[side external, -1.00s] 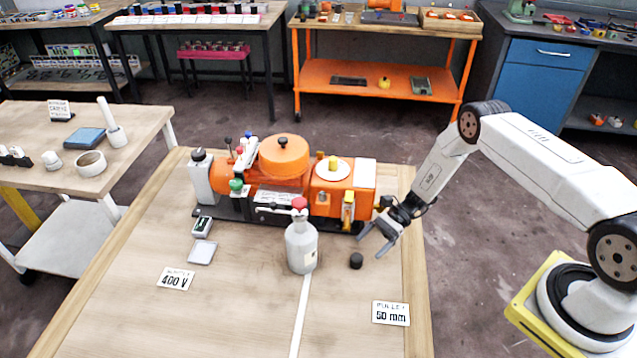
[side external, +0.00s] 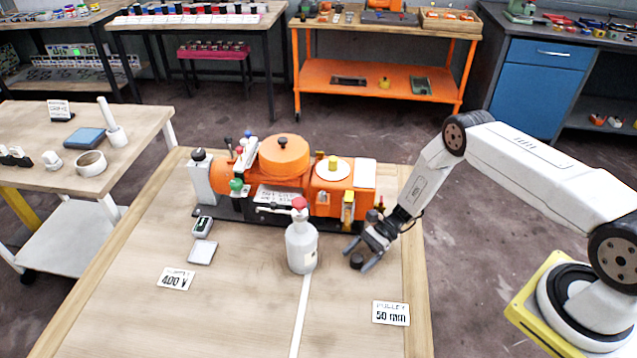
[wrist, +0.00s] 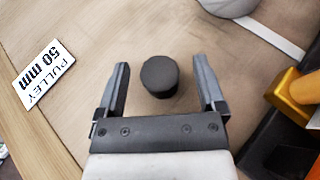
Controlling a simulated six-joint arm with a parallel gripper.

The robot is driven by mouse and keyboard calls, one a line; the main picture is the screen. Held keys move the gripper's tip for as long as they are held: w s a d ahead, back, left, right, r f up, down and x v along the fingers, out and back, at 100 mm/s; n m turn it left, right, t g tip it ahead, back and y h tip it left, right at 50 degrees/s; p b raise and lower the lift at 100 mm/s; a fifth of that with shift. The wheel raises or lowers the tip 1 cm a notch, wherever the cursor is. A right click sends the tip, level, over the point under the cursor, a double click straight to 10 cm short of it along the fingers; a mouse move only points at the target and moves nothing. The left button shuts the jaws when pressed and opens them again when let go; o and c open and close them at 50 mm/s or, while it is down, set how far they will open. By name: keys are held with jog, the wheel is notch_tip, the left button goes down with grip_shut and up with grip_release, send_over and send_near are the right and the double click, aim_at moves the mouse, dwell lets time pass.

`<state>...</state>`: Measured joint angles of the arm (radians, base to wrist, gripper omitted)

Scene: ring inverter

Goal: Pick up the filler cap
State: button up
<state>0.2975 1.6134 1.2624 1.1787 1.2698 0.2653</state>
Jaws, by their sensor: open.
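The filler cap looks to be the small black round cap (side external: 356,261) on the wooden table, right of the grey bottle. In the wrist view the cap (wrist: 160,76) lies between my two fingers, nearer their tips, with a gap on each side. My gripper (side external: 357,257) is open and empty, low over the table with its fingers around the cap. The fingers of my gripper (wrist: 164,75) also show in the wrist view, apart and not touching the cap. In the side view a finger partly covers the cap.
A grey bottle with a red top (side external: 301,245) stands left of the cap. The orange machine (side external: 284,160) is behind it. A "PULLEY 50 mm" card (side external: 391,313) lies in front at right, a "400 V" card (side external: 176,279) at left. The table front is mostly clear.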

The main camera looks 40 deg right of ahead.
jog(key=shift+c, duration=0.2)
grip_shut()
jog(key=shift+r, duration=0.2)
jog(key=shift+w+r, duration=0.1)
jog(key=shift+r, duration=0.75)
jog(key=s+d+r, duration=0.1)
jog(key=s+r, duration=1)
jog(key=s, duration=0.3)
jog(key=shift+f, duration=0.1)
